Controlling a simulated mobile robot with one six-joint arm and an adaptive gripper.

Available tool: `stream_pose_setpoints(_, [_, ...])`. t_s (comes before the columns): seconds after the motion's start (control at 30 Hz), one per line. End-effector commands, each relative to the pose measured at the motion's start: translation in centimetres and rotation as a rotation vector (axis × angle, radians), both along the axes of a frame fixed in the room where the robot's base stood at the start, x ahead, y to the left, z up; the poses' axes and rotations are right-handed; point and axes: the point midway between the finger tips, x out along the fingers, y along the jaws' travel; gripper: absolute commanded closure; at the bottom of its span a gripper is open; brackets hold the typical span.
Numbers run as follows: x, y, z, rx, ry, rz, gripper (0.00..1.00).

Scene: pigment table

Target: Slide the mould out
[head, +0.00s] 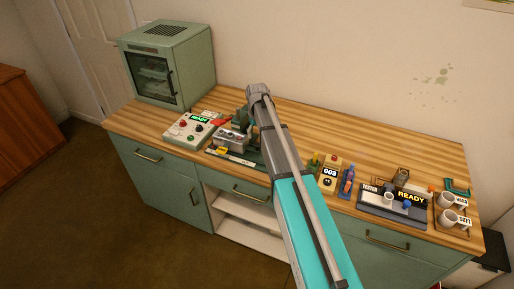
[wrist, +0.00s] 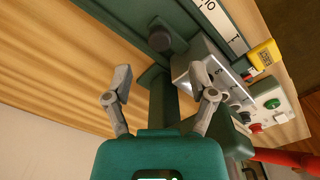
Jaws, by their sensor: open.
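A dark green press-like machine (wrist: 163,100) stands on the table, and its green bar runs between my fingers in the wrist view. I cannot tell for sure whether this block is the mould. My gripper (wrist: 164,84) is open, with nothing seen held between its fingers. In the head view my arm hides the gripper's fingers and part of the machine.
A green cabinet oven (head: 168,62) is at the back left.

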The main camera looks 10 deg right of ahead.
Motion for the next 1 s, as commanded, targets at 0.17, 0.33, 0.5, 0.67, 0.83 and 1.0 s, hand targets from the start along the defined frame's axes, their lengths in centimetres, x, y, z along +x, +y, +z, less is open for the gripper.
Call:
stream_pose_setpoints(0.17, [0.0, 0.0, -1.8, 0.0, 0.0, 0.0, 0.27])
stream_pose_setpoints(0.33, [0.0, 0.0, -3.1, 0.0, 0.0, 0.0, 0.27])
stream_pose_setpoints(0.5, [0.0, 0.0, -4.4, 0.0, 0.0, 0.0, 0.27])
stream_pose_setpoints(0.67, [0.0, 0.0, -5.2, 0.0, 0.0, 0.0, 0.27])
stream_pose_setpoints(0.83, [0.0, 0.0, -5.6, 0.0, 0.0, 0.0, 0.27])
stream_pose_setpoints(1.0, [0.0, 0.0, -5.7, 0.0, 0.0, 0.0, 0.27])
